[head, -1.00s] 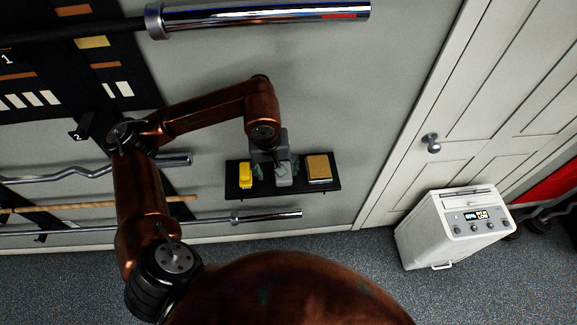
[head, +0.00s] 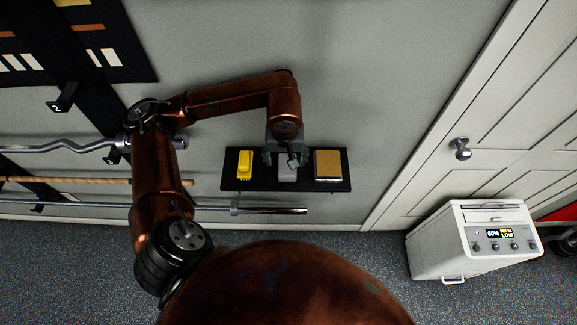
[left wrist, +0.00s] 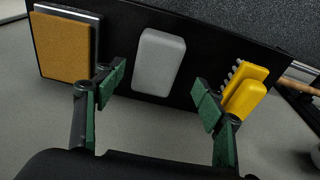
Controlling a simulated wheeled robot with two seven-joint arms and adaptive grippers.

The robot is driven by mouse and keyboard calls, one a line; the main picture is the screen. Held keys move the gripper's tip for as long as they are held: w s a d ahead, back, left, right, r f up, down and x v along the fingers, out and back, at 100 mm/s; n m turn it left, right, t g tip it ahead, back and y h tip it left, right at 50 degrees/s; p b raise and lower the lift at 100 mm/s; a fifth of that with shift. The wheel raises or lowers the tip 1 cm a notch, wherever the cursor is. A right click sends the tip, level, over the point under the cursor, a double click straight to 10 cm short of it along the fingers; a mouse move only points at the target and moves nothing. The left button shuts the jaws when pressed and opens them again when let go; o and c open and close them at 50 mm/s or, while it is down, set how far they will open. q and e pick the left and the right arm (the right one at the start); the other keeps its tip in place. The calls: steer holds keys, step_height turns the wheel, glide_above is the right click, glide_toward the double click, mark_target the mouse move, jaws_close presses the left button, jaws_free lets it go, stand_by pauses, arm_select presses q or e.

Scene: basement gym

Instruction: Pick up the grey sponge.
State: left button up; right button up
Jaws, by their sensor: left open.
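The grey sponge (head: 287,174) is a pale rounded block lying on a black wall shelf (head: 262,182), between a yellow brush and a tan block. In the left wrist view the sponge (left wrist: 160,62) sits between and beyond my left fingertips. My left gripper (head: 286,160) is open, with its green-padded fingers spread to either side of the sponge. In the left wrist view the gripper (left wrist: 160,94) is empty, and no finger visibly touches the sponge. In the head view the gripper hides the sponge's upper part. My right gripper is not in view.
The yellow brush (left wrist: 243,95) is close to one left finger. The tan block (left wrist: 62,48) is near the other; it also shows in the head view (head: 327,165). A bar (head: 270,210) runs just below the shelf. A white appliance (head: 470,240) stands right, near the door.

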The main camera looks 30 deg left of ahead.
mark_target(287, 165)
arm_select(q)
steer(key=shift+w+f, duration=0.25)
steer(key=shift+f, duration=0.95)
steer(key=shift+w+f, duration=0.25)
steer(key=shift+f, duration=0.95)
steer(key=shift+f+b, duration=0.25)
steer(key=shift+b, duration=0.25)
steer(key=shift+c, duration=0.5)
steer(key=c, duration=0.9)
steer(key=shift+c, duration=0.2)
steer(key=shift+r, duration=0.1)
